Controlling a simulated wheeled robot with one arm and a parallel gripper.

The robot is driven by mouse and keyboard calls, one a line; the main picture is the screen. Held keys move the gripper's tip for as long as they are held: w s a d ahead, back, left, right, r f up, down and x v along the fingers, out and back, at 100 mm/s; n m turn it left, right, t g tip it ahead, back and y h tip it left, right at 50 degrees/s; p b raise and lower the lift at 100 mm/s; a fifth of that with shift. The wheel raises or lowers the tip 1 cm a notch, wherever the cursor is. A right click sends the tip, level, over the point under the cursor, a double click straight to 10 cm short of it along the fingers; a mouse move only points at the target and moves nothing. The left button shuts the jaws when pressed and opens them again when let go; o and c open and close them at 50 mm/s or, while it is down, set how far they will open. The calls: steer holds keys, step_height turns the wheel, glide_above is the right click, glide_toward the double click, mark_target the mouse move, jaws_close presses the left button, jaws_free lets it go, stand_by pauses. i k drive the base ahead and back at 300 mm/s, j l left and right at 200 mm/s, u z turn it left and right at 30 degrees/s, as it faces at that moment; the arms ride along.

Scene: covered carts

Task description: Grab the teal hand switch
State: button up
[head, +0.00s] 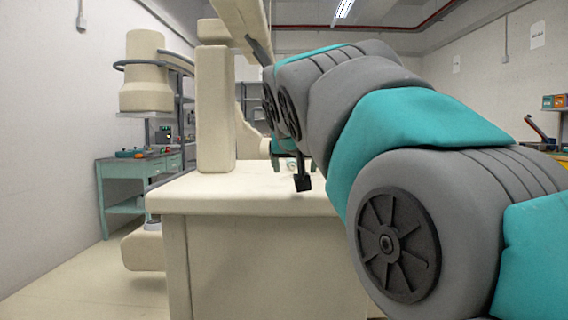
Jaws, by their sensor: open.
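A small teal and white item (291,163), which may be the teal hand switch, shows on the top of the cream covered cart (245,200). It is small and partly hidden by my arm, so its shape is unclear. My gripper (290,174) is at the far end of my arm, low over the cart top. A dark finger hangs in front of the small item. The gripper is open, and I see nothing held in it. I cannot tell whether it touches the item.
A cream upright column (216,110) rises from the cart's left side. A teal bench (140,180) with small devices and a large cream covered machine (146,75) stand at the left. Bare floor (75,285) lies at lower left. My arm blocks much of the right.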

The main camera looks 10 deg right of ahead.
mark_target(291, 163)
steer(key=i+l, duration=0.15)
steer(key=i, duration=0.35)
steer(key=i+l, duration=0.15)
steer(key=i, duration=0.35)
